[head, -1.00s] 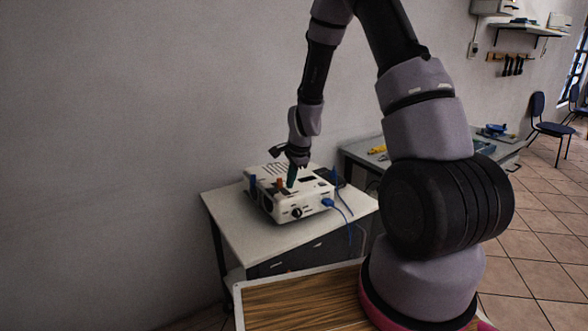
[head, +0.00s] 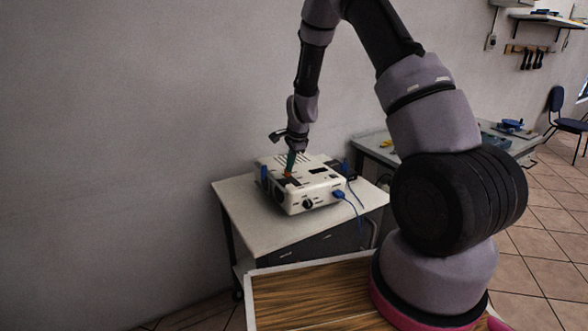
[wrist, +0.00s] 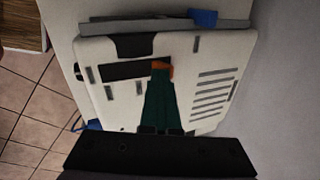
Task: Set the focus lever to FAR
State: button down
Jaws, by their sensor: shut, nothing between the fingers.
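A white projector-like box (head: 322,192) stands on a small table and also fills much of the wrist view (wrist: 120,115). A small orange piece (head: 287,174), which looks like the lever, sits on its top. In the wrist view the orange piece (wrist: 164,66) shows right at the fingertips, by the end of a dark slot (wrist: 120,71). My gripper (head: 290,168) points down with its green fingers shut and nothing held. Its tips (wrist: 158,72) are at the orange piece and partly cover it; I cannot tell if they touch. No FAR marking is readable.
Blue plugs stand at the box's left (head: 264,174) and right corners, and a blue cable (head: 348,200) hangs from its right side. The white tabletop (head: 240,215) is bare in front. A wall is close behind. A workbench (head: 372,148) stands to the right.

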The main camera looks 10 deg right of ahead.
jog(key=shift+w, duration=0.3)
